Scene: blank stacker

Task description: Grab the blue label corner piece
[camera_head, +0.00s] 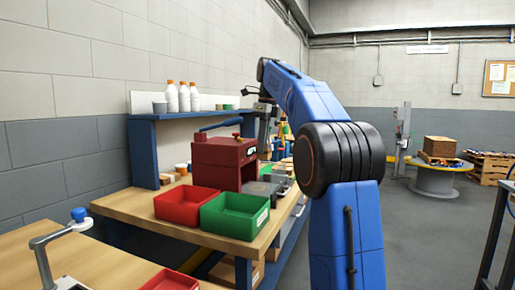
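I cannot make out a corner piece with a blue label in the head view. My blue arm reaches away over the workbench (130,203), and its end bends down beside the red machine (224,160). My gripper (265,128) is small and dark there, just right of the machine's upper part. Its fingers are too small and partly covered to show whether they are open or shut, or whether they hold anything.
A red bin (186,205) and a green bin (235,214) stand at the bench's near end. White bottles (184,97) stand on the blue shelf (145,117). A clamp-like tool (42,255) and another red bin (170,281) are on the nearer table. Open floor lies at right.

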